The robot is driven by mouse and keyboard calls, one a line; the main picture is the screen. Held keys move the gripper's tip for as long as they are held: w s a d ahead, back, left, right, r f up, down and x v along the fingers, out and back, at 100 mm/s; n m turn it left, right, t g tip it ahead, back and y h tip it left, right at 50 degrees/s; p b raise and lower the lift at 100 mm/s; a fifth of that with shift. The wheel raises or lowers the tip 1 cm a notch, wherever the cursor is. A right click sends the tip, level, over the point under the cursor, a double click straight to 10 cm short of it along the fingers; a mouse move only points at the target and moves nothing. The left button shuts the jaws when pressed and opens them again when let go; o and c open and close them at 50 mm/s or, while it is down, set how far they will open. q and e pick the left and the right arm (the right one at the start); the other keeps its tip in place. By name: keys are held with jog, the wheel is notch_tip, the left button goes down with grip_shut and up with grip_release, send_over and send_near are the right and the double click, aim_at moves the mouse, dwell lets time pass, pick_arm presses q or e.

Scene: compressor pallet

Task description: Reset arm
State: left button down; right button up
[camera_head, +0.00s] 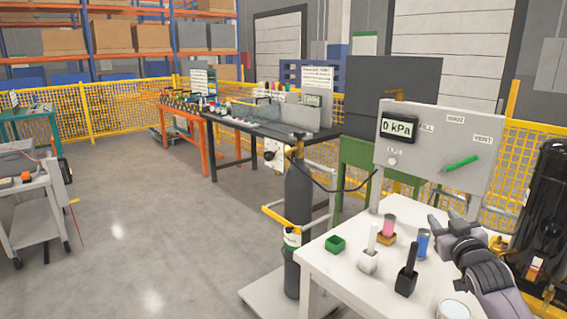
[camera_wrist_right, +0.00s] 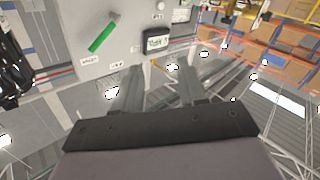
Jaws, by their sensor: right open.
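My right gripper (camera_head: 443,220) is above the right part of the white table (camera_head: 318,258) in the head view, in front of the grey panel. Its two fingers are apart with nothing between them. In the right wrist view the fingers (camera_wrist_right: 160,88) are also spread and empty, with the grey panel beyond them. My left gripper is not in view.
The grey panel (camera_head: 478,133) has a display (camera_head: 399,128) reading 0 kPa and a green lever (camera_head: 461,163). A dark gas cylinder (camera_head: 298,195) stands left. Open floor lies farther left.

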jog(key=s+a+f+g+y, duration=0.1)
jog(key=s+a+f, duration=0.2)
jog(key=s+f, duration=0.35)
jog(key=s+a+f+n+g+y, duration=0.1)
jog(key=s+a+f+g, duration=0.1)
jog(key=s+a+f, duration=0.45)
jog(key=s+a+f+g+y, duration=0.1)
jog(key=s+f, duration=0.3)
jog(key=f, duration=0.5)
jog(key=s+a+f+g, duration=0.1)
jog(key=s+a+f, duration=0.2)
jog(key=s, duration=0.7)
jog(key=s+a+f+g+y, duration=0.1)
jog(key=s+f, duration=0.4)
jog(key=s, duration=0.6)
jog(key=shift+a+m+g, duration=0.4)
jog(key=shift+a+g, duration=0.4)
jog(key=shift+a, duration=0.45)
dwell(0.4)
